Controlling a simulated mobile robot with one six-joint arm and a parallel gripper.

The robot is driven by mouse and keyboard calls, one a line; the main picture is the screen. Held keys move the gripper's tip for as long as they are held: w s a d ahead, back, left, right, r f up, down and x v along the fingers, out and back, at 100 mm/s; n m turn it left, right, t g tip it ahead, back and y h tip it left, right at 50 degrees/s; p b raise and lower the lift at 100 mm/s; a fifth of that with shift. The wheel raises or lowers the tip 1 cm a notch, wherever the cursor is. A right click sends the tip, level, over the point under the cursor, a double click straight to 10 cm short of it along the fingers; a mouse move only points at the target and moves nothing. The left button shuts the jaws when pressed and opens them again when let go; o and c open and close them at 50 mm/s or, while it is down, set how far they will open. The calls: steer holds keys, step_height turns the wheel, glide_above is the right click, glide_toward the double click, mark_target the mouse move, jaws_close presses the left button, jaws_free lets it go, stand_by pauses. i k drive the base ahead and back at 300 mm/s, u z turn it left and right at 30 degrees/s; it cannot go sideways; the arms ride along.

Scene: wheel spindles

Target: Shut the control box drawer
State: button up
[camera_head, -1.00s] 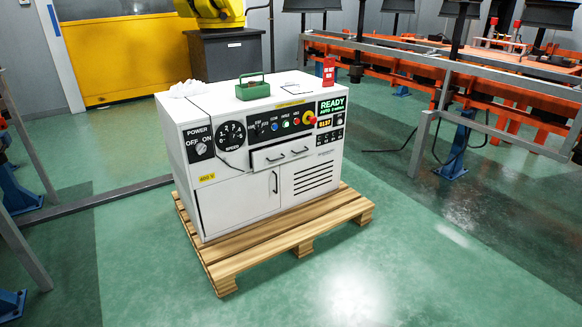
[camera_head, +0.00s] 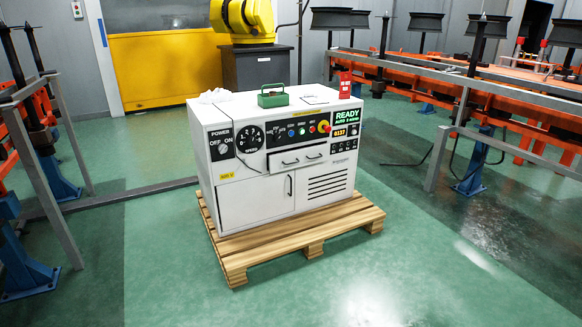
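The white control box (camera_head: 256,205) stands on a wooden pallet (camera_head: 318,236) in the middle of the view. Its drawer (camera_head: 298,158) sits below the row of buttons on the front. The drawer has two dark handles and its front sticks out a little from the box, so it looks partly open. Below it are a cabinet door (camera_head: 276,189) with a vertical handle and a slotted vent. My gripper is not in view.
A yellow machine (camera_head: 248,18) stands behind. The green floor (camera_head: 340,285) in front is clear.

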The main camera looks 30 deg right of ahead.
mark_target(303, 155)
steer(key=u, duration=0.5)
steer(key=i, duration=1.9)
steer(key=z, duration=0.1)
